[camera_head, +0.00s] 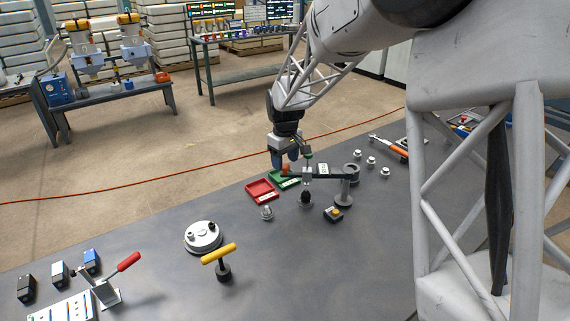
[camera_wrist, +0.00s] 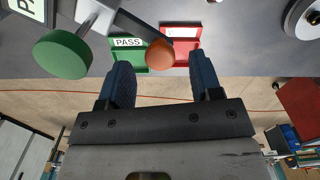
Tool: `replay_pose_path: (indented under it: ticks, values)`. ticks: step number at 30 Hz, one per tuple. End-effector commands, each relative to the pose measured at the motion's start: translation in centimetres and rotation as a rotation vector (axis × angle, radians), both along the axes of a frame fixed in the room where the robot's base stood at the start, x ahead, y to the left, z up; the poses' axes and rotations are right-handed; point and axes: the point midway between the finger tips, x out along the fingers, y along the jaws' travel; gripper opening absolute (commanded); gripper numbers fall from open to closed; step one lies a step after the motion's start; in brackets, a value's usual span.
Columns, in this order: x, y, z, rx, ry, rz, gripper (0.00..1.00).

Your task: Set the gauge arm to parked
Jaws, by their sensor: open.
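The gauge arm (camera_head: 330,171) is a dark bar on a grey post (camera_head: 346,188) at the right of the bench. It reaches left over the small trays, and an orange ball knob (camera_head: 286,169) ends it. In the wrist view the dark bar (camera_wrist: 140,27) comes in from upper left to the ball (camera_wrist: 160,54). A gauge with a green cap (camera_wrist: 62,54) is mounted on the arm. My gripper (camera_head: 284,159) is at the ball end. In the wrist view my open blue fingers (camera_wrist: 160,68) stand either side of the ball; I cannot tell whether they touch it.
A red tray (camera_head: 262,190) and a green tray (camera_wrist: 131,50) marked PASS lie below the arm end. A dark-topped part (camera_head: 305,197) stands under the gauge. A yellow T-handle (camera_head: 219,254), a round white plate (camera_head: 203,238) and a red-handled clamp (camera_head: 128,262) are further left.

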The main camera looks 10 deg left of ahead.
Motion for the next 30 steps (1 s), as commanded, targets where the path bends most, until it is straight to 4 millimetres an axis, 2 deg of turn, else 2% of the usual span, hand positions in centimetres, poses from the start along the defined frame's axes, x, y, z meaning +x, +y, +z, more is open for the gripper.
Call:
replay_pose_path:
  ticks: [6,17,28,30]
  values:
    - [0.0,0.0,-1.6,-0.001,0.001,0.0,0.59]
    - [0.0,0.0,-1.8,0.0,0.0,0.0,0.57]
    - [0.0,0.0,-1.8,0.0,0.0,0.0,0.01]
    - [0.0,0.0,-1.8,0.0,0.0,0.0,0.0]
